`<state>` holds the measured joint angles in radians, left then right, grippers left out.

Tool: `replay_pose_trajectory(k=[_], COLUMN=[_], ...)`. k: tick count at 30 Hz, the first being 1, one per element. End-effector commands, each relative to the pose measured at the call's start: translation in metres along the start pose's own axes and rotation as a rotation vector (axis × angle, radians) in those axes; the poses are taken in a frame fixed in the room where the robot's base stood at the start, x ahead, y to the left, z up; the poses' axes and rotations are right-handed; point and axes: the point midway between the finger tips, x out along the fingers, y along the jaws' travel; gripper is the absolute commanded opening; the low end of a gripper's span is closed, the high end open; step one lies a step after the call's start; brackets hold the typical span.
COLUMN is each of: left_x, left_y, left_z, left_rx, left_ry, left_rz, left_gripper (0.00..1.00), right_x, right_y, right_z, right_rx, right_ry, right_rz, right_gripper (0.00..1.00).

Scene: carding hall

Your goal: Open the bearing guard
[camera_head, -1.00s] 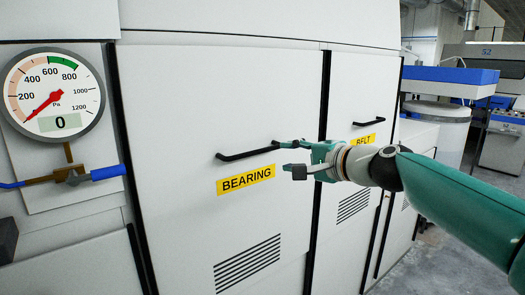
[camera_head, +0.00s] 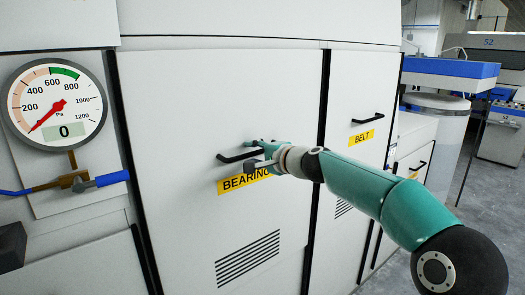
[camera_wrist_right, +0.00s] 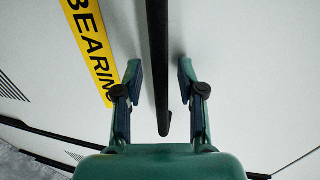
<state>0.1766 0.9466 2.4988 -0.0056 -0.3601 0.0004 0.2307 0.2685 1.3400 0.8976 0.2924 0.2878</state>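The bearing guard (camera_head: 210,110) is a white panel door with a yellow BEARING label (camera_head: 236,183); it looks shut, flush with its neighbours. Its black bar handle (camera_head: 232,157) sits above the label. My right gripper (camera_head: 257,154) is at the right end of the handle. In the right wrist view the right gripper (camera_wrist_right: 159,85) is open, one finger on each side of the handle (camera_wrist_right: 158,60), with a gap on both sides. The label (camera_wrist_right: 90,45) shows beside the left finger there. My left gripper is not in view.
A BELT guard (camera_head: 365,90) with its own black handle (camera_head: 367,119) stands to the right. Grey floor (camera_head: 465,200) is open at the right.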

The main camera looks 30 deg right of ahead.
Motion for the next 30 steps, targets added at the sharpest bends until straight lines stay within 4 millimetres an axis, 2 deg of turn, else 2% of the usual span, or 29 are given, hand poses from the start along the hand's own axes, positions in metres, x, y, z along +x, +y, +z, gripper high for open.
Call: replay_pose_trajectory(k=[4,11,20,21,22,24,30], left_x=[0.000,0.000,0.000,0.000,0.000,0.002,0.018], left_y=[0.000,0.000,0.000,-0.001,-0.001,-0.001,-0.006], left_z=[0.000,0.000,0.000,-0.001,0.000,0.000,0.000], left_rx=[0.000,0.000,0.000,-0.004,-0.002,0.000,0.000], left_ry=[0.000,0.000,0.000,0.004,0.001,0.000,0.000], left_rz=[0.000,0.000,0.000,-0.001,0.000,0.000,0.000], left_gripper=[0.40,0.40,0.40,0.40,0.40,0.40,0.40], right_x=[0.000,0.000,0.000,-0.002,-0.002,-0.001,0.004], right_y=[0.000,0.000,0.001,0.003,0.001,0.003,0.020], right_z=[0.000,0.001,0.001,-0.033,-0.022,-0.011,0.000], right_rx=[0.000,-0.001,-0.001,0.000,-0.002,-0.001,-0.001], right_ry=[0.000,-0.001,-0.002,0.010,0.005,0.005,-0.001], right_rz=[0.000,0.000,0.002,0.002,0.001,0.001,0.003], right_gripper=[0.39,0.01,0.00,0.00,0.00,0.00,0.00])
